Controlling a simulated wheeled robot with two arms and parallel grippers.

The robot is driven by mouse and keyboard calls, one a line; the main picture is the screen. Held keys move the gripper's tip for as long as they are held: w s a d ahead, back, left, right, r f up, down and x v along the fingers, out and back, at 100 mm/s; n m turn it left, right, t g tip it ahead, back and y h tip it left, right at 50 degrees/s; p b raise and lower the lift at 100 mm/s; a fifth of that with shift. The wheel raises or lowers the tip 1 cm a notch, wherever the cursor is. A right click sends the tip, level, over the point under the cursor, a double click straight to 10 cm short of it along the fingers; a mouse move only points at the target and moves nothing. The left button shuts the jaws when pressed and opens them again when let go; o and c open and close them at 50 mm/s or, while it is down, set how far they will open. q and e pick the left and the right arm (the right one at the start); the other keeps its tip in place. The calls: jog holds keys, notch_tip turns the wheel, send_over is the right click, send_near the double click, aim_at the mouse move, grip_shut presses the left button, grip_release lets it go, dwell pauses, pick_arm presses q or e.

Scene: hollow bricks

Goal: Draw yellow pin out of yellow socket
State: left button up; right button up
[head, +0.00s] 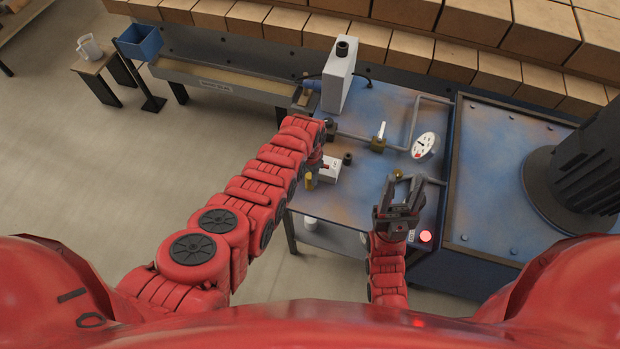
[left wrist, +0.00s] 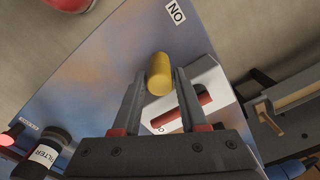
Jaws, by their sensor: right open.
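A yellow cylinder (left wrist: 160,75), which looks like the yellow pin, shows between the fingertips of my left gripper (left wrist: 158,72) in the left wrist view. The fingers are apart, with a narrow gap on each side of the cylinder; contact does not show. In the head view a small yellow upright piece (head: 309,181) stands at the table's left edge, just below the end of my left arm. I cannot tell the socket apart from the pin. My right gripper (head: 398,194) is open and empty over the front right of the table.
A tall white box (head: 339,75) stands at the back.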

aim_at(310, 175)
pick_arm(q)
grip_shut()
jog(key=shift+r, duration=0.2)
jog(key=shift+r+p, duration=2.4)
notch_tip(310, 175, up, 5)
jog(key=p, duration=0.4)
